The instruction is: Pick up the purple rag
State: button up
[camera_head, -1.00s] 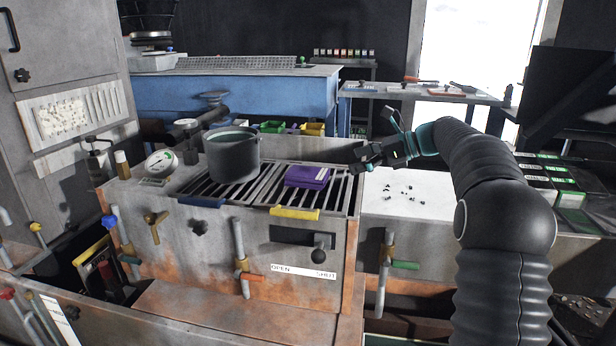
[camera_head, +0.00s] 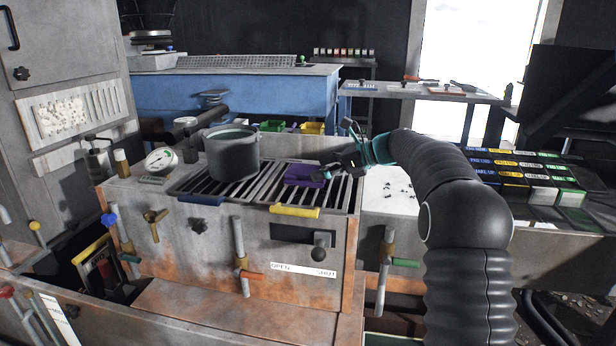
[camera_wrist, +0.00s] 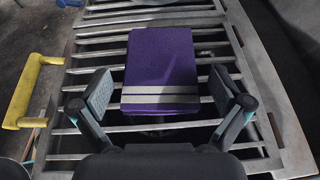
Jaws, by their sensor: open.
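The purple rag (camera_head: 302,174) lies folded on the right metal grate of the machine. In the wrist view the purple rag (camera_wrist: 160,72) is a neat rectangle with two pale stripes near its lower edge. My gripper (camera_head: 335,172) is above the rag's right side in the head view and partly covers it. In the wrist view my gripper (camera_wrist: 163,98) is open, with one finger on each side of the rag's near end. A gap shows between each finger and the cloth. The height of the fingertips above the grate is hard to tell.
A grey pot (camera_head: 232,153) stands on the left grate (camera_head: 190,181). A yellow handle (camera_head: 294,211) sits at the grate's front edge, also in the wrist view (camera_wrist: 27,92). A white panel (camera_head: 388,198) with small dark bits is to the right, with labelled boxes (camera_head: 515,172) beyond.

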aim_at(310, 171)
jog(key=x, duration=0.3)
jog(key=shift+a+f, duration=0.1)
jog(key=shift+a, duration=0.05)
jog(key=c, duration=1)
jog(key=shift+r, duration=0.5)
jog(key=r, duration=0.3)
jog(key=shift+s+r, duration=0.25)
jog(key=s+a+r, duration=0.1)
jog(key=s+r, duration=0.5)
jog(key=s, duration=0.5)
jog(key=shift+a+r, duration=0.25)
jog(key=shift+r, duration=0.05)
